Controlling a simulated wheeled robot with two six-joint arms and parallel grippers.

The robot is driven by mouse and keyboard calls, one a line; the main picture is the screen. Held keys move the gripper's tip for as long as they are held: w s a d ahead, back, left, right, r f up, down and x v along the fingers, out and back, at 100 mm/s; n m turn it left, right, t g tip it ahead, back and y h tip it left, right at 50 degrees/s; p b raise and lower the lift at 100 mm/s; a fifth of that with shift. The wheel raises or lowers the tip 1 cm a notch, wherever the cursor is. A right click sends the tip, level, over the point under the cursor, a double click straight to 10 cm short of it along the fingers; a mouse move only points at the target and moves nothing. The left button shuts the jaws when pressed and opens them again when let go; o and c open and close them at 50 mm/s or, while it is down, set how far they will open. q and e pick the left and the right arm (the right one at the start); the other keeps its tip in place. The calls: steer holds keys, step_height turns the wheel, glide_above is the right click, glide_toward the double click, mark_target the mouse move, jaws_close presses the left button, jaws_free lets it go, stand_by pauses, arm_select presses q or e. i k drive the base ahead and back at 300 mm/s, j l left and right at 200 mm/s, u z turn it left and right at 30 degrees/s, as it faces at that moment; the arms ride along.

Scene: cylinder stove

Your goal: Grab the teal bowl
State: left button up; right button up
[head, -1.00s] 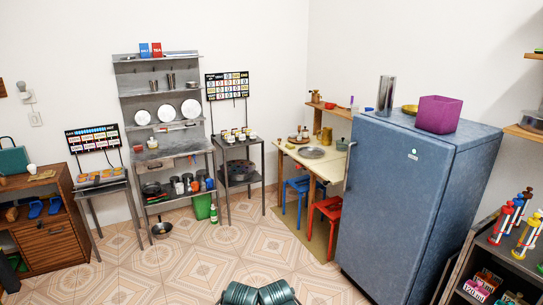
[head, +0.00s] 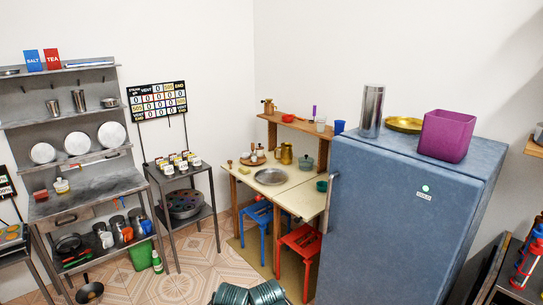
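A small teal bowl (head: 321,185) sits on the right part of the cream table (head: 296,199), close to the blue fridge's left edge. A grey-green lidded pot (head: 306,162) stands behind it on the same table. Neither of my grippers is in view. Only dark ribbed parts, apparently of my own body, show at the bottom edge.
The blue fridge (head: 405,205) stands right of the table, with a purple box (head: 446,136) on top. A blue stool (head: 258,215) and a red stool (head: 302,240) stand at the table. A grey shelf unit (head: 92,187) is at left. Tiled floor lies open before the table.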

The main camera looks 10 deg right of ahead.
mark_target(321, 186)
steer(key=i+j+z, duration=0.25)
steer(key=i+z, duration=0.15)
steer(key=i+j+z, duration=0.55)
steer(key=z, duration=0.25)
steer(key=j+z, duration=0.1)
steer(key=z, duration=0.25)
steer(key=i+j+z, duration=0.1)
steer(key=z, duration=0.25)
steer(key=j+z, duration=0.45)
steer(key=j, duration=0.4)
steer(key=k+j+z, duration=0.1)
steer(key=j+z, duration=0.35)
steer(key=j, duration=0.35)
steer(key=k+j, duration=0.1)
steer(key=j, duration=0.45)
steer(key=k+j, duration=0.1)
steer(key=j, duration=0.45)
steer(key=k+j+z, duration=0.1)
steer(key=j, duration=0.45)
steer(key=i+j, duration=0.1)
steer(key=i, duration=0.35)
